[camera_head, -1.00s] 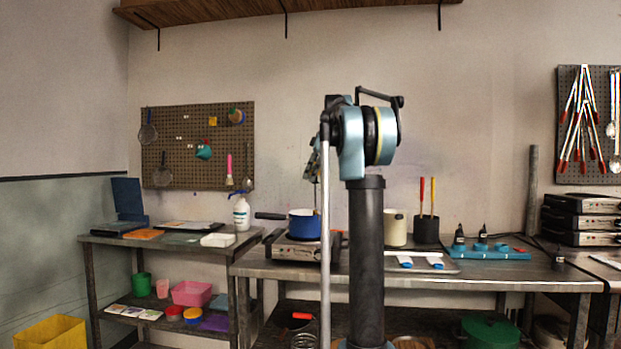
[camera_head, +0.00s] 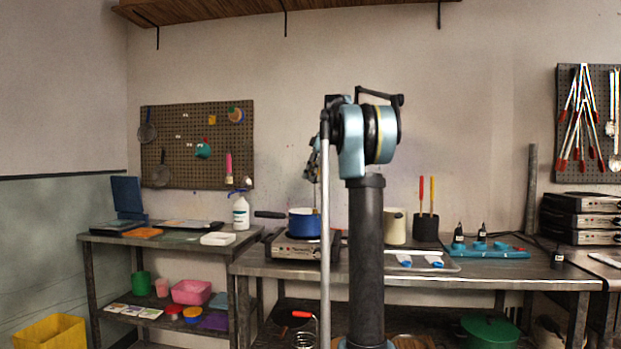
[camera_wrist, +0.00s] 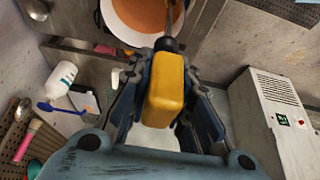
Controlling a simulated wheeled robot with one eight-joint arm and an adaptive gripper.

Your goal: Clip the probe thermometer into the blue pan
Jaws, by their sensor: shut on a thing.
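The blue pan (camera_head: 305,224) sits on a burner with its dark handle pointing left. In the wrist view the pan (camera_wrist: 117,26) shows a pale rim and orange-brown liquid inside. My gripper (camera_wrist: 165,95) is shut on the probe thermometer (camera_wrist: 166,88), a yellow block with a black collar and a thin metal stem. The stem points up the wrist picture and overlaps the pan's opening; whether it touches the liquid or rim cannot be told. In the head view my gripper (camera_head: 313,165) is small, partly hidden by my arm, above the pan.
The burner (camera_head: 300,248) stands at the left end of the metal table. A cream pot (camera_head: 395,228) and a dark utensil holder (camera_head: 426,229) stand to the right. A white bottle (camera_head: 241,213) is on the left table. The pegboard (camera_head: 197,145) hangs behind.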

